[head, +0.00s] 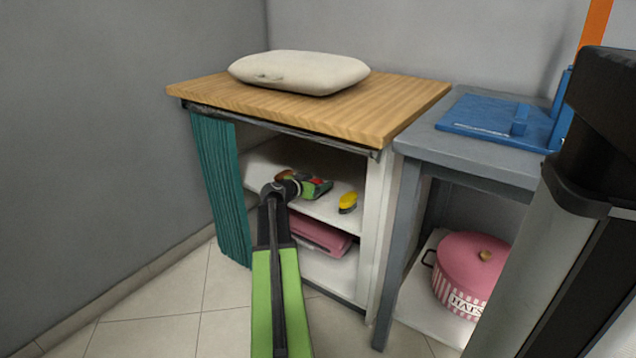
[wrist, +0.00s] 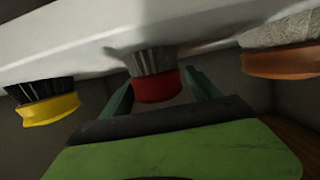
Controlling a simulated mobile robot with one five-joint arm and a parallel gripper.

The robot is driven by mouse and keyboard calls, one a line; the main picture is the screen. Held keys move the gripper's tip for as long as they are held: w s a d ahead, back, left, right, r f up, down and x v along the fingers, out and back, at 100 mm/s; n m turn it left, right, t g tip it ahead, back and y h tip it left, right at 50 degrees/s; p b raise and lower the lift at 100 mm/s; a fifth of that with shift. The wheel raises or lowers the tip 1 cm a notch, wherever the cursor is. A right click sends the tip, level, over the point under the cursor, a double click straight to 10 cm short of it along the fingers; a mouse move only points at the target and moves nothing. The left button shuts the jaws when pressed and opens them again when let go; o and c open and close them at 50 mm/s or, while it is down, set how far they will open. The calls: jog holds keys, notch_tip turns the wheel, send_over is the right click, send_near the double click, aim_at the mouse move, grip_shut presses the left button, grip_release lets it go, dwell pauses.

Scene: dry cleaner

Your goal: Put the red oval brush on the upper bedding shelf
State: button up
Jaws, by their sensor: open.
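The red oval brush (wrist: 155,86) has grey bristles, which meet the white shelf in the wrist view, where the scene appears upside down. My gripper (head: 316,186) is inside the cabinet, just above the upper shelf (head: 328,210). In the wrist view its two green fingers (wrist: 162,88) are apart, one on each side of the red brush. I cannot tell whether they touch it. In the head view my gripper covers most of the brush.
A yellow brush (head: 348,202) stands right of my gripper. An orange brush (wrist: 282,62) is on the other side. Pink folded bedding (head: 318,235) lies below. A teal curtain (head: 218,190) hangs left. A wooden top (head: 400,98) with a pillow (head: 300,72) is overhead.

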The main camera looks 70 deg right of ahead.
jog(key=p+v, duration=0.4)
jog(key=v, duration=1.2)
jog(key=shift+w+r+p, duration=0.15)
jog(key=shift+r+p, duration=0.15)
jog(key=shift+p, duration=0.05)
jog(key=shift+a, duration=0.2)
jog(key=w+a+f+n+t+y, duration=0.25)
jog(key=w+a+f+n, duration=0.3)
jog(key=w+a, duration=0.65)
jog(key=w+a+f+n+t+y, duration=0.2)
jog(key=w+a+f+n+y, duration=0.35)
jog(key=a, duration=1.05)
jog(key=w+a+f+n+y, duration=0.1)
jog(key=a+f+n+y, duration=0.1)
jog(key=a, duration=1)
jog(key=w+a+f+n+y, duration=0.1)
jog(key=a+n, duration=0.3)
jog(key=a, duration=0.8)
jog(key=w+a+f+n+y, duration=0.2)
jog(key=w+a+n+y, duration=0.1)
jog(key=a, duration=1)
jog(key=shift+f+n+g, duration=0.35)
jog(key=shift+n, duration=0.15)
